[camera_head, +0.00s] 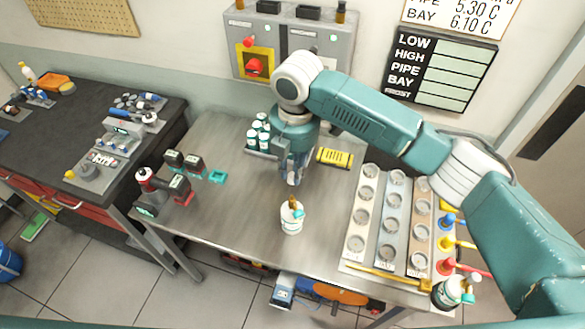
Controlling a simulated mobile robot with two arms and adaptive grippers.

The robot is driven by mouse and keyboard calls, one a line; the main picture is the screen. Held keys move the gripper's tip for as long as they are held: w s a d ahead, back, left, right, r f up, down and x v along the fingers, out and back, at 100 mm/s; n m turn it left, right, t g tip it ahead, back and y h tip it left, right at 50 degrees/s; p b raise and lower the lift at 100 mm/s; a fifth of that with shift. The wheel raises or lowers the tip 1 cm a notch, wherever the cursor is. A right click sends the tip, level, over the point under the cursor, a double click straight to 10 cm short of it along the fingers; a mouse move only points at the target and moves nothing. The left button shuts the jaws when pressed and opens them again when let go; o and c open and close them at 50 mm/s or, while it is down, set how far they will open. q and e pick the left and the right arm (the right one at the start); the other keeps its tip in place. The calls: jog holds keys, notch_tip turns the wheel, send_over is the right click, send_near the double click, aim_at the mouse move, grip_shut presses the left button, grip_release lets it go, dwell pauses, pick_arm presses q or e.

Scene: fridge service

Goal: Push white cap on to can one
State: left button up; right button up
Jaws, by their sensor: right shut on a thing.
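A white can (291,218) stands upright near the table's front edge, with a brass fitting and a teal piece on top. My right gripper (293,180) points down just behind and above it, apart from it in the picture. Its fingers are shut on a small pale thing, apparently the white cap, mostly hidden between the fingertips. I cannot read which can is can one. My left gripper is out of view.
Several teal-and-white cans (260,133) stand behind my right gripper. A yellow block (335,157) lies beside it. Trays with round compartments (392,215) fill the right side. Black-and-red tools (180,188) stand left. The metal table (235,215) is clear around the middle can.

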jog(key=shift+f, duration=0.15)
jog(key=shift+f+b, duration=0.3)
jog(key=shift+f, duration=0.3)
jog(key=b, duration=0.2)
send_over(292, 196)
jog(key=shift+f, duration=2.15)
pick_arm(q)
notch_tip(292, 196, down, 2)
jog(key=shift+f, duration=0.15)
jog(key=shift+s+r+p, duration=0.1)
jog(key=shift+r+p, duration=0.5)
jog(key=shift+p, duration=0.15)
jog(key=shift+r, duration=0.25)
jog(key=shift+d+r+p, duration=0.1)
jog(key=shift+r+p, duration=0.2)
jog(key=shift+p, duration=0.3)
pick_arm(e)
jog(key=shift+m, duration=0.3)
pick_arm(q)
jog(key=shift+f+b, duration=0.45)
pick_arm(e)
jog(key=shift+f, duration=1.35)
